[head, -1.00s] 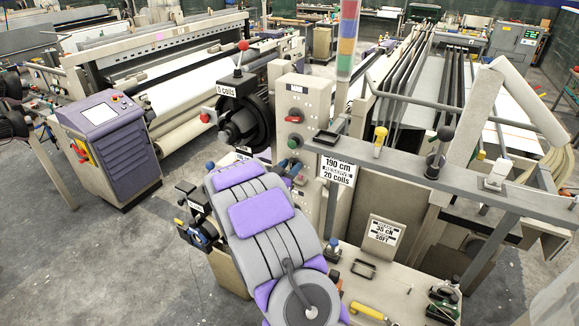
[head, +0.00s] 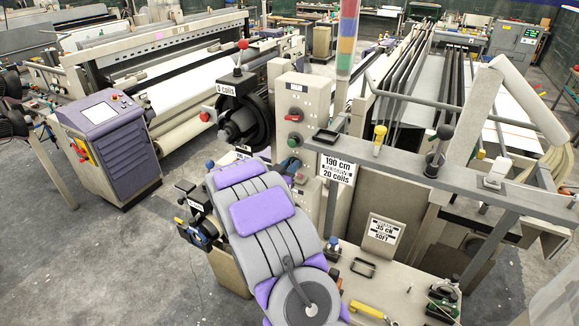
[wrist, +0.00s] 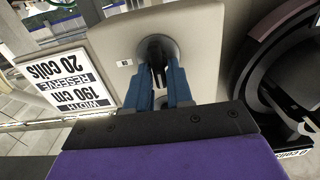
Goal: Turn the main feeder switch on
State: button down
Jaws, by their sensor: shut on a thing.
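My gripper (wrist: 160,85) has blue fingers, shut on a dark knob (wrist: 157,53) in a round recess on a pale plate (wrist: 205,35). The fingers cover much of the knob, so its exact angle is hard to read. In the head view my arm hides most of this spot, beside the lower pale panel (head: 309,193). I cannot tell from the small lettering which one is the main feeder switch.
A black round feeder (head: 240,122) is left of the box, and its ring fills the wrist view's right side (wrist: 262,85). A white sign (head: 338,168) reading 190 cm, 20 coils hangs on the right. A grey rail (head: 425,175) crosses right. Floor at left is clear.

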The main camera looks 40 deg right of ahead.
jog(key=shift+f+b, duration=0.1)
jog(key=shift+b, duration=0.3)
jog(key=m+b, duration=0.6)
jog(key=b, duration=0.1)
jog(key=f+m+b, duration=0.1)
jog(key=m+b, duration=0.5)
jog(key=b, duration=0.1)
jog(key=s+m+b, duration=0.1)
jog(key=m+b, duration=0.4)
jog(key=b, duration=0.1)
jog(key=shift+d+f+m+b, duration=0.25)
jog(key=shift+m+b, duration=0.15)
jog(key=c, duration=1.3)
grip_release()
jog(key=shift+c, duration=0.2)
jog(key=shift+o, duration=0.9)
jog(key=shift+s+r, duration=0.1)
